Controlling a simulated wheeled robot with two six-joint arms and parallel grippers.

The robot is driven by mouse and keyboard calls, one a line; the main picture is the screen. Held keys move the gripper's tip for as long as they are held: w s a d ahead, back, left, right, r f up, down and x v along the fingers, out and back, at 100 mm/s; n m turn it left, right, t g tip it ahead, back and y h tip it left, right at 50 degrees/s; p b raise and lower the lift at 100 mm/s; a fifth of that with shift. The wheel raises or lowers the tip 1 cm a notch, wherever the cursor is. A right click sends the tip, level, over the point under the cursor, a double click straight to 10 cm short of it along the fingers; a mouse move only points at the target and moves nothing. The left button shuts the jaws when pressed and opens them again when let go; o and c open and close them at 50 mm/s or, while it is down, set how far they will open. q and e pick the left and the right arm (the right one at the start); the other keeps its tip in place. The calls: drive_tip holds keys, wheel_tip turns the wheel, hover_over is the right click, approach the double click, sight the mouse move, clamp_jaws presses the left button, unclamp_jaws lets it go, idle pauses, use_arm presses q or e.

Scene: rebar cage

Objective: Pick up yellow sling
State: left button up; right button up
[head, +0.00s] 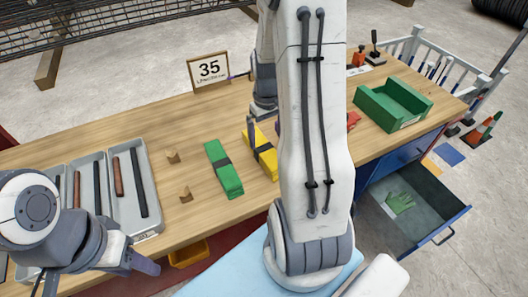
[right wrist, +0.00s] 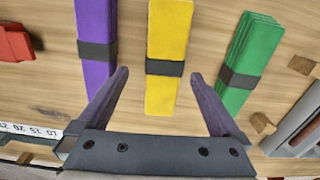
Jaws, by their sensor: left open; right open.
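The yellow sling (right wrist: 169,45) is a folded flat bundle with a dark band around its middle, lying on the wooden table. In the head view the yellow sling (head: 270,164) is partly covered by my right arm. My right gripper (right wrist: 160,75) is open and empty, its fingers on either side of the lower part of the yellow sling in the right wrist view. I cannot tell its height above the sling. In the head view my right gripper (head: 263,130) is partly hidden by my arm. My left gripper (head: 98,280) is open and empty at the lower left.
A green sling (head: 223,170) lies left of the yellow one, and a purple sling (right wrist: 96,25) on its other side.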

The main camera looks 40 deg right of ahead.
sight(264, 148)
drive_tip(key=f, duration=0.5)
drive_tip(key=shift+w+a+f, duration=0.15)
drive_tip(key=shift+a+f, duration=0.15)
drive_tip(key=shift+f, duration=0.05)
drive_tip(key=shift+c, duration=0.3)
clamp_jaws()
